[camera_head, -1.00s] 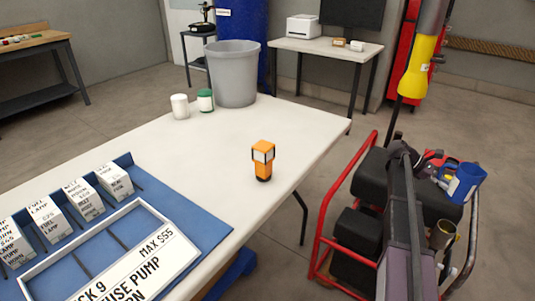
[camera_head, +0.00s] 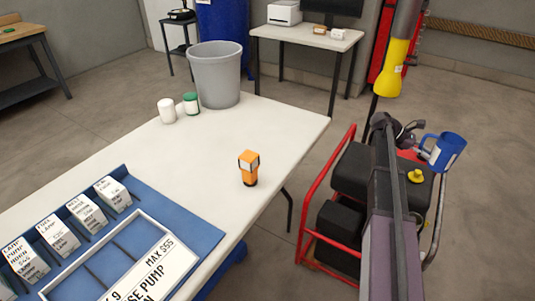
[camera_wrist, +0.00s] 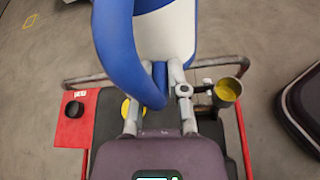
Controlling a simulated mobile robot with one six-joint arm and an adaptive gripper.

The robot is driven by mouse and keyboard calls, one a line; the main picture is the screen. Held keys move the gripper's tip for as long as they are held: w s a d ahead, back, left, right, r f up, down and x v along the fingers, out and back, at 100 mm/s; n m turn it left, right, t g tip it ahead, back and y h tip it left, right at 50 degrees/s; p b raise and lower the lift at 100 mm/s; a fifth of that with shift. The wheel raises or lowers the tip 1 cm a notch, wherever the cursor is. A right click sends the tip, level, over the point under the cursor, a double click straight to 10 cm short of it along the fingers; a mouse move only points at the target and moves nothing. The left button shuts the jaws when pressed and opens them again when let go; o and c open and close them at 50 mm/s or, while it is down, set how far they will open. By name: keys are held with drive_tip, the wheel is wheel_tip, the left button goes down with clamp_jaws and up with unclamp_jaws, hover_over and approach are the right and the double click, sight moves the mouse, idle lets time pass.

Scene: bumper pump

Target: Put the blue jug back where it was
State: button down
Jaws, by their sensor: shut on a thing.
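The blue jug (camera_head: 445,151), with a white panel, hangs in the air at the right of the head view. My gripper (camera_head: 418,150) is shut on its blue handle. In the wrist view the jug (camera_wrist: 168,35) fills the top, with its handle (camera_wrist: 118,50) between the fingers of my gripper (camera_wrist: 158,92). The jug's inside is not visible in the wrist view.
A red-framed machine (camera_head: 306,205) with black boxes and a yellow cap (camera_head: 415,176) stands below. A white table (camera_head: 225,135) at left holds a grey bin (camera_head: 216,80), an orange lamp (camera_head: 249,168), jars (camera_head: 167,111) and a blue label tray (camera_head: 195,232).

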wheel_tip(320, 180, up, 35)
drive_tip(key=p, duration=3.3)
drive_tip(key=shift+f+p, duration=0.2)
drive_tip(key=shift+p, duration=0.1)
drive_tip(key=shift+w+a, duration=0.1)
